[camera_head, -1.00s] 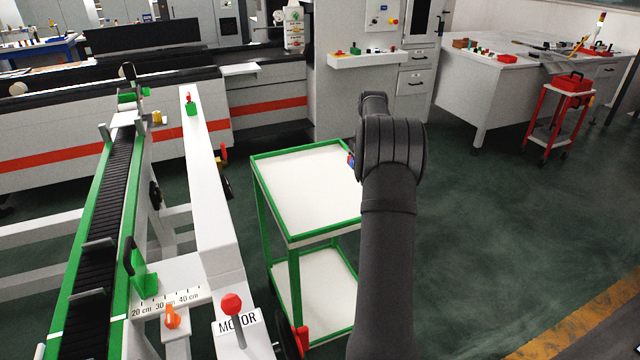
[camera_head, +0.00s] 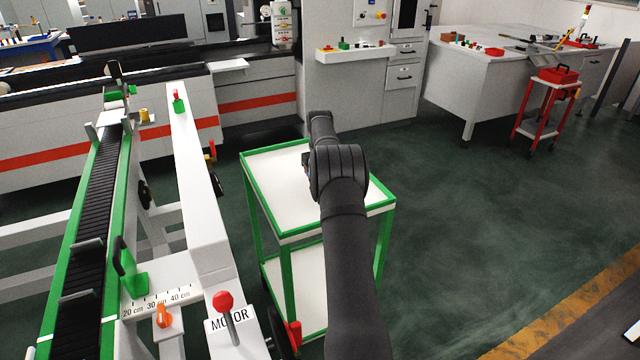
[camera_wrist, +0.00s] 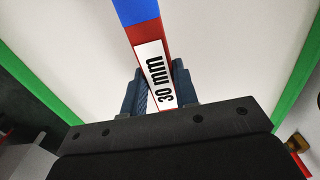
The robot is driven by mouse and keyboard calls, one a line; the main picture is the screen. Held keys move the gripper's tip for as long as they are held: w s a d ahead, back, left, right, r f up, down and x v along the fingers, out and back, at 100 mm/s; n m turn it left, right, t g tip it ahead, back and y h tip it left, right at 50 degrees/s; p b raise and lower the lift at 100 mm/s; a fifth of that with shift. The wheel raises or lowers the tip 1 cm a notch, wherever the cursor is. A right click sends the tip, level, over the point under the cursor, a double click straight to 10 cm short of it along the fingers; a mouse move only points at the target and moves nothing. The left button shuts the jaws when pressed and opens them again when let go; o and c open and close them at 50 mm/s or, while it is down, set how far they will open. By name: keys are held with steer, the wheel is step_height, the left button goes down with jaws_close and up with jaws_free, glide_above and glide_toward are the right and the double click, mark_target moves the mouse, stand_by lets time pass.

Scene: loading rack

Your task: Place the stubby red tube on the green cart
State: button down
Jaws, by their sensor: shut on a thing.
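The green cart (camera_head: 262,178) has a white top with a green rim and stands at the middle of the head view. Its white top also fills most of the wrist view (camera_wrist: 230,50), with green rims at both sides. In the wrist view my gripper (camera_wrist: 158,88) is shut on the red tube (camera_wrist: 138,36), which carries a white label reading "30 mm" and has a blue part at its far end. The tube is over the cart top; I cannot tell whether it touches it.
A conveyor (camera_head: 95,210) with green sides and a white frame stands left of the cart. A red trolley (camera_head: 538,105) and a white desk (camera_head: 480,75) stand at the back right. The floor right of the cart is clear.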

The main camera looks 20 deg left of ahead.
steer(key=shift+f, duration=0.7)
steer(key=shift+f, duration=0.1)
steer(key=c, duration=1.1)
jaws_free()
step_height(320, 180, up, 12)
steer(key=shift+r, duration=0.1)
step_height(320, 180, down, 12)
steer(key=shift+r, duration=1.9)
